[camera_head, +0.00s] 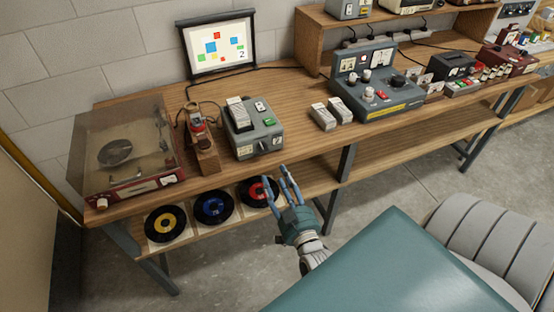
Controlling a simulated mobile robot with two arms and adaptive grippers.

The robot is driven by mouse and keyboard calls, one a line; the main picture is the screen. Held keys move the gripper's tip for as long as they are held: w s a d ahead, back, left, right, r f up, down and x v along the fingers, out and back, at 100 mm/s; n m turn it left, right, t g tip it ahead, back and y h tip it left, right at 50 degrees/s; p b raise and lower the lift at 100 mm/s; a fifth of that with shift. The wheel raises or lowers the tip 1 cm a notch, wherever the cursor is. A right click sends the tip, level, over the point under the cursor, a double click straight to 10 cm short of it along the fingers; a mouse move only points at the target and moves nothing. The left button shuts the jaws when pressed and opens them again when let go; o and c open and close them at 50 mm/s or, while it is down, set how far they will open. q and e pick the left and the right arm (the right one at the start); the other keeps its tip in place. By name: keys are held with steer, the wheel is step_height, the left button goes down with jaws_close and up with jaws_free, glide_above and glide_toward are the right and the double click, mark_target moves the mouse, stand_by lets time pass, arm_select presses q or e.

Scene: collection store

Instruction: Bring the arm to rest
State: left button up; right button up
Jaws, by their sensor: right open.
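My right gripper (275,176) is open and empty, with its teal fingers spread and pointing up and away from me. It hangs in front of the wooden bench (285,92), near its front edge. In the picture its fingers lie beside and partly over the red-labelled record (252,193) on the lower shelf. I cannot tell whether they touch anything. My left gripper is not in view.
A record player (118,153) with a clear lid, a grey device (252,139), small grey blocks (323,117) and a control console (385,97) stand on the bench. Yellow-labelled (166,223) and blue-labelled (214,207) records lie on the lower shelf. Bare floor (385,185) shows right of my gripper.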

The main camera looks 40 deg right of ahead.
stand_by(0.3)
steer(key=s+a+f+n+g+y+b, duration=0.1)
steer(key=s+a+f+g+y, duration=0.2)
steer(key=f, duration=0.9)
steer(key=s+a+f+n+g+b, duration=0.1)
steer(key=s+a+f+n+g, duration=0.15)
steer(key=s+a+f, duration=0.6)
steer(key=s+f+g+y+b, duration=0.1)
steer(key=s+f+g+y, duration=0.15)
steer(key=f, duration=1.15)
steer(key=s+f+n+g, duration=0.1)
steer(key=s+f+g, duration=0.1)
steer(key=s+f, duration=0.3)
steer(key=s+f+n+g+b, duration=0.1)
steer(key=s+f+g, duration=0.2)
steer(key=s, duration=1)
steer(key=s+d+f+n+g, duration=0.1)
steer(key=s+f+g, duration=0.2)
steer(key=s+f, duration=0.5)
steer(key=shift+s, duration=0.4)
steer(key=shift+h, duration=0.25)
